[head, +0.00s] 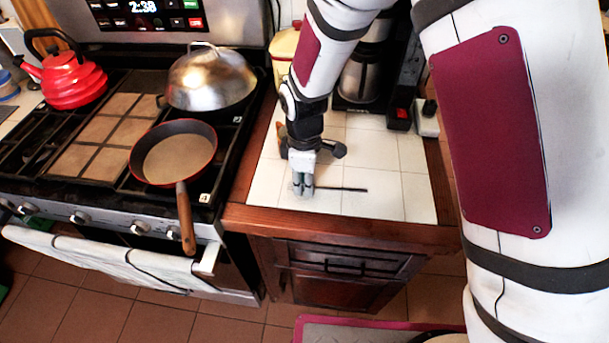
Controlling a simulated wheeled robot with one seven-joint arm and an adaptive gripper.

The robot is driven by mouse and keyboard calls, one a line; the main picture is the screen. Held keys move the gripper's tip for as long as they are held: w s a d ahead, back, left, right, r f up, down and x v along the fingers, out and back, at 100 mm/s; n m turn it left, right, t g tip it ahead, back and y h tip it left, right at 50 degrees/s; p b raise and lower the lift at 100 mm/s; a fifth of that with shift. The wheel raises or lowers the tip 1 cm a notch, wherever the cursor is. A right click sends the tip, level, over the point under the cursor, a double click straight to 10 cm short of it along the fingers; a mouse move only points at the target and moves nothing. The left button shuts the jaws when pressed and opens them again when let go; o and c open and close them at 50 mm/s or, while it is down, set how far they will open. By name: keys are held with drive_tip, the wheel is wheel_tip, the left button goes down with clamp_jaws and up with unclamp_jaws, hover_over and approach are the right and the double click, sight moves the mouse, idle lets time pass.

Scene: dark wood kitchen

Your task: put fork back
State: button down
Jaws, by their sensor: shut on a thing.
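The fork (343,189) shows as a thin dark strip lying low over the white tiled counter (395,205), to the right of my gripper's fingertips. My gripper (303,190) points down at the counter and is shut on the fork's left end. The fork's held end is hidden by the fingers. I cannot tell whether the fork touches the tiles. Below the counter is a dark wood cabinet with a closed drawer (345,264).
A coffee maker (362,78) stands behind my gripper. On the stove at left are a frying pan (175,157) with its handle toward the front, a domed metal lid (210,80) and a red kettle (68,78). The counter's right front is clear.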

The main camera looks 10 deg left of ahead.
drive_tip(key=shift+f+b, duration=0.3)
drive_tip(key=shift+f, duration=0.4)
idle(0.5)
drive_tip(key=c, duration=1.3)
unclamp_jaws()
drive_tip(key=shift+c, duration=0.2)
drive_tip(key=d+r+m+t, duration=0.1)
drive_tip(key=d+r+m, duration=0.15)
drive_tip(key=r, duration=0.75)
drive_tip(key=d+r+m, duration=0.1)
drive_tip(key=d+r, duration=0.3)
drive_tip(key=r, duration=0.5)
drive_tip(key=s+d+r+m+t, duration=0.2)
drive_tip(key=s+d+r+m, duration=0.4)
drive_tip(key=s+d+m, duration=0.1)
drive_tip(key=s+d+r+m+t, duration=0.2)
drive_tip(key=s+d+r+m, duration=0.4)
drive_tip(key=s+d, duration=0.4)
drive_tip(key=shift+s+r+m, duration=0.25)
drive_tip(key=shift+s+m, duration=0.05)
drive_tip(key=shift+m, duration=0.25)
